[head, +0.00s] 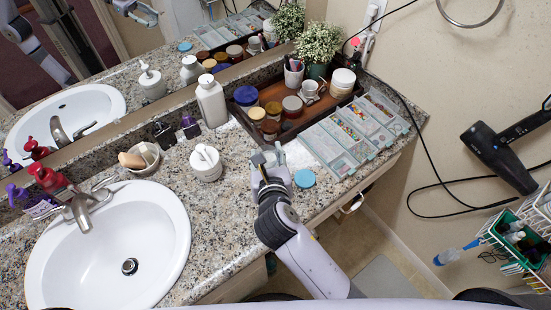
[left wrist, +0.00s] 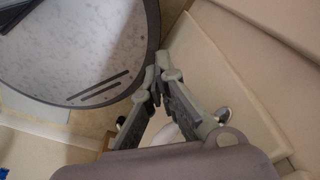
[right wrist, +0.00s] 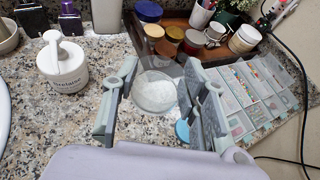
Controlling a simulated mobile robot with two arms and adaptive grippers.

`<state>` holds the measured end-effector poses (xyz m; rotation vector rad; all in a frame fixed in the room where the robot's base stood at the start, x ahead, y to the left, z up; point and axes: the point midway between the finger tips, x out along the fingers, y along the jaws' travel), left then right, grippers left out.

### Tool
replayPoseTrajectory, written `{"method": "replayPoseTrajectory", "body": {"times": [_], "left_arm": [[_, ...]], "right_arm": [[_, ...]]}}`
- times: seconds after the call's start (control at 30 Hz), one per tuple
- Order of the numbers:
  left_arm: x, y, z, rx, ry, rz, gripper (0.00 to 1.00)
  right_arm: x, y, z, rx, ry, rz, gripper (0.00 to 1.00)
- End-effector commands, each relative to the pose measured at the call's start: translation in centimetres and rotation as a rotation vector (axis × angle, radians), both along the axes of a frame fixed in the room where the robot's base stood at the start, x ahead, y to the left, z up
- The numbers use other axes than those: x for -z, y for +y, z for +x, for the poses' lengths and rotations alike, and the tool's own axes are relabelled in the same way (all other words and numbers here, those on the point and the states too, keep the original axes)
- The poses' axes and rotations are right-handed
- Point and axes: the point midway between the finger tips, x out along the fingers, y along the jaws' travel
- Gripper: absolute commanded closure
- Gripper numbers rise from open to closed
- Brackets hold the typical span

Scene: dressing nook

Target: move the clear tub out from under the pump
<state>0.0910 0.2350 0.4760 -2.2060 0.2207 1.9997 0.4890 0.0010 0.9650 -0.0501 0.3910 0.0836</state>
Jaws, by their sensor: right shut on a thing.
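The clear tub (right wrist: 155,92) is see-through and round, between the two fingers of my right gripper (right wrist: 160,98) in the right wrist view. The gripper is shut on it over the granite counter; I cannot tell whether its base touches. In the head view my right gripper (head: 268,163) hides most of the tub. The white pot with a rounded knob on top (head: 206,162), possibly the pump, stands left of the tub, apart from it; it also shows in the right wrist view (right wrist: 62,60). My left gripper (left wrist: 156,75) is shut and empty, away from the counter.
A blue round lid (head: 305,178) lies just right of my right gripper. A clear compartment organizer (head: 330,148) and a wooden tray (head: 285,126) with several jars stand behind and right. The sink (head: 165,225) is left. Some granite between sink and gripper is bare.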

Motion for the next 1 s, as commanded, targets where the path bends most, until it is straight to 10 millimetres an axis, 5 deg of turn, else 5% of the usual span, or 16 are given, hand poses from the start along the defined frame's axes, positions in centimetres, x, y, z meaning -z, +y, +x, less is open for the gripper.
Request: {"method": "replayPoseTrajectory", "body": {"times": [0.4, 1.0], "left_arm": [[2.5, 0.1, -1.2, 0.0, 0.018, 0.002, 1.0], [4.8, 0.0, -0.1, 0.0, 0.002, -0.001, 1.0]], "right_arm": [[11.0, 0.0, -0.1, 0.001, 0.005, -0.001, 0.91], [17.9, -0.1, 0.0, 0.002, 0.002, -0.001, 0.91]]}}
